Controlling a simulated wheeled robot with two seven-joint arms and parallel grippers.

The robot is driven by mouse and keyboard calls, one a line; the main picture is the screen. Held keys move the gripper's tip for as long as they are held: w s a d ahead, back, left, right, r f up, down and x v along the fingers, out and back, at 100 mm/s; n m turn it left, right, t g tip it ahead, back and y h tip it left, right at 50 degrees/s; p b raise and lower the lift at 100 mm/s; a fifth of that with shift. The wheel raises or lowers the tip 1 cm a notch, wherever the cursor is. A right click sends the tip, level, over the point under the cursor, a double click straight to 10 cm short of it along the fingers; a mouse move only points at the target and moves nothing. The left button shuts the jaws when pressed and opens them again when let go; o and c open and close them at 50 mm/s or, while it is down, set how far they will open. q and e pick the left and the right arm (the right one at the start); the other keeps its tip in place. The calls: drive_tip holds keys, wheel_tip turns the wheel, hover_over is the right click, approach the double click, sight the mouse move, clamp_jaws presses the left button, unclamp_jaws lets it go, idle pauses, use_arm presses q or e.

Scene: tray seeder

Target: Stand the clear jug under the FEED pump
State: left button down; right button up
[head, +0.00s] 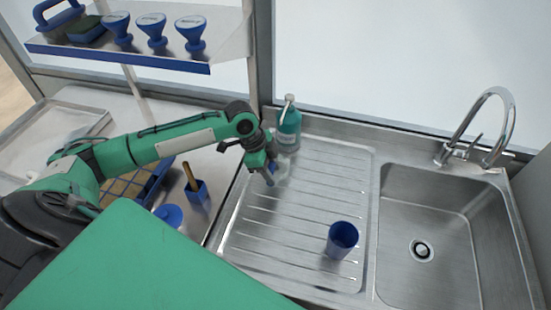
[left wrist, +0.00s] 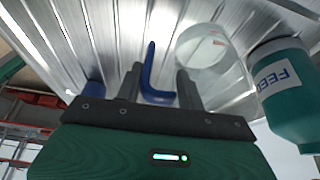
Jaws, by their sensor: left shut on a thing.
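The clear jug (left wrist: 203,48) is a see-through round vessel with a blue handle (left wrist: 150,78). It shows faintly in the head view (head: 281,171), partly hidden by my gripper. My left gripper (left wrist: 158,80) is shut on the blue handle; in the head view the gripper (head: 268,172) points down over the drainboard. The FEED pump (head: 288,133) is a teal bottle with a pale pump head at the back of the drainboard. Its FEED label shows in the left wrist view (left wrist: 278,78). The jug is just in front of the bottle; I cannot tell whether it touches the drainboard. My right gripper is out of view.
A blue cup (head: 342,239) stands on the ribbed drainboard (head: 310,200). The sink basin (head: 440,220) and tap (head: 500,105) are at the right. A blue holder (head: 197,193) stands left of the drainboard. A shelf (head: 150,60) carries several blue-handled items.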

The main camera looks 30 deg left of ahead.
use_arm(q)
drive_tip(key=shift+w+a, duration=0.1)
drive_tip(key=shift+w, duration=0.4)
drive_tip(key=w, duration=0.1)
drive_tip(key=w+p, duration=0.1)
drive_tip(key=w, duration=0.1)
drive_tip(key=shift+w+a, duration=0.25)
drive_tip(key=shift+a, duration=0.15)
drive_tip(key=shift+s+f+p, duration=0.1)
drive_tip(key=shift+f+p, duration=0.2)
drive_tip(key=shift+f, duration=0.45)
drive_tip(key=c, duration=0.9)
unclamp_jaws()
drive_tip(key=shift+f, duration=0.1)
drive_tip(key=shift+o, duration=0.2)
drive_tip(key=shift+s, duration=0.1)
